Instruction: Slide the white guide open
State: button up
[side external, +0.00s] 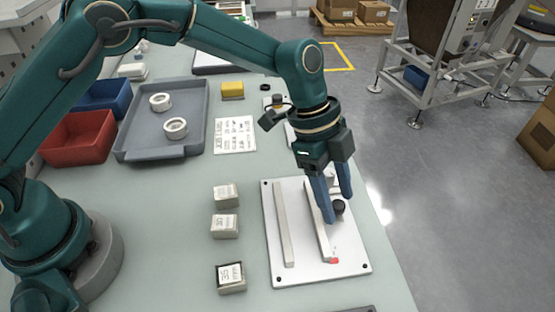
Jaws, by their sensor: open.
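A white base plate (305,272) with dark holes at its corners lies near the right edge of the table. Two pale bars stand on it, a left bar (284,230) and a right bar (322,238), with a clear gap between them. Either could be the white guide; I cannot tell which slides. A black knob (339,207) sits just right of the right bar, and a red mark (334,261) is at that bar's near end. My gripper (338,208) points down with its blue fingers apart around the knob's position. Contact cannot be made out. The fingers hide part of the right bar.
Several small labelled blocks (231,277) stand left of the plate. A grey tray (132,150) with two white rings, a red bin (76,139) and a blue bin (104,97) are at the far left. A label sheet (235,135) and yellow block (233,90) lie behind.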

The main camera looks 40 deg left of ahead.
jog(key=shift+v, duration=2.6)
jog(key=s+a+r+n+t, duration=0.3)
jog(key=a+r+n+t, duration=0.1)
jog(key=a+r, duration=0.85)
jog(key=s+a+f+n+y, duration=0.2)
jog(key=s+a+n, duration=0.2)
jog(key=s+n, duration=0.2)
jog(key=s+a+f+n+t+y, duration=0.1)
jog(key=s+a+f+n+y, duration=0.1)
jog(key=s+n, duration=0.5)
jog(key=shift+s+a+f+n+t+y, duration=0.15)
jog(key=shift+a+f+n+t+y, duration=0.3)
jog(key=shift+a, duration=0.8)
